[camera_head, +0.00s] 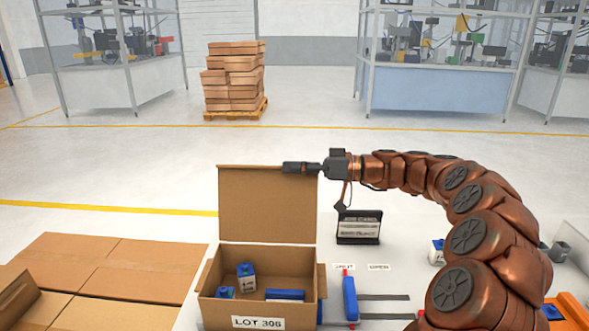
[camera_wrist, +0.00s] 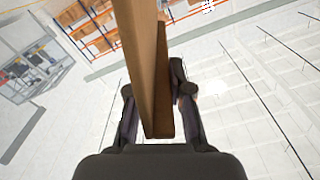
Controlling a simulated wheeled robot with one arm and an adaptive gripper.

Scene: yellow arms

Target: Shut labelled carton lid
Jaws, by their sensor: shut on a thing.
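The labelled carton (camera_head: 258,322) stands open on the table, with a "LOT 306" label on its front. Its lid (camera_head: 267,207) stands about upright at the back edge. Inside are blue-and-white bottles (camera_head: 246,277) and a blue item (camera_head: 285,295). My gripper (camera_head: 300,168) is at the top right edge of the lid, reaching in from the right. In the wrist view the lid (camera_wrist: 148,60) runs edge-on between the fingers of my gripper (camera_wrist: 160,100), which are shut on it.
A pallet of boxes (camera_head: 233,80) and glazed workcells (camera_head: 440,60) are far back.

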